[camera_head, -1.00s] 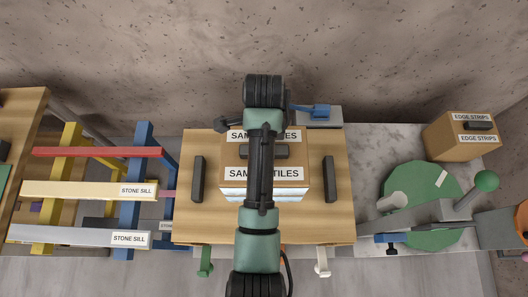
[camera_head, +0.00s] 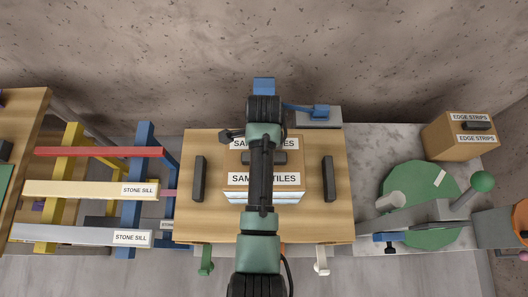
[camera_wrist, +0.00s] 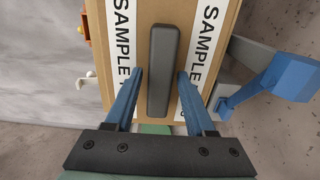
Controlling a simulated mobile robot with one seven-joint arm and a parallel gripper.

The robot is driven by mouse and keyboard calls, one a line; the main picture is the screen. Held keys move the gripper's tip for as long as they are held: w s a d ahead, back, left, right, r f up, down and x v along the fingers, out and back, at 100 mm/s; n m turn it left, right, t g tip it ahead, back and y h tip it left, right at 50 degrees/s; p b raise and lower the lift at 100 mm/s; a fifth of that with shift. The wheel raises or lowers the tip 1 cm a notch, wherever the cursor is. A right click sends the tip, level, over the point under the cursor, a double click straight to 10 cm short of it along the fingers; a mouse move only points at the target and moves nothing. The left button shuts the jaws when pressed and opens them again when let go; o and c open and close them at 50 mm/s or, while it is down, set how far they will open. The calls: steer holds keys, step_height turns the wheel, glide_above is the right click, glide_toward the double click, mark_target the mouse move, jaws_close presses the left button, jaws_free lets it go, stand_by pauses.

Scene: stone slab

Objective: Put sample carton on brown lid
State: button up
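The sample carton (camera_head: 285,192) is a brown box with white SAMPLE TILES labels and a dark bar handle on top. In the head view it is over the middle of the brown lid (camera_head: 220,215), a wooden board with a dark handle at each side, and looks seated on it, though my arm hides part of it. In the wrist view the carton (camera_wrist: 140,30) lies under my gripper (camera_wrist: 160,73). The two blue fingers are apart, one on each side of the carton's handle (camera_wrist: 163,60), with a thin gap showing at the left finger.
An EDGE STRIPS carton (camera_head: 455,145) stands at the back right beside a green disc (camera_head: 410,185) with metal arms. At left, stone sills (camera_head: 75,189) lie across coloured rails. A blue-topped grey block (camera_head: 318,118) stands just behind the lid.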

steer(key=shift+o, duration=0.5)
steer(key=shift+r, duration=0.55)
step_height(320, 180, up, 11)
steer(key=p, duration=0.1)
steer(key=shift+r+p, duration=0.15)
steer(key=shift+p, duration=0.25)
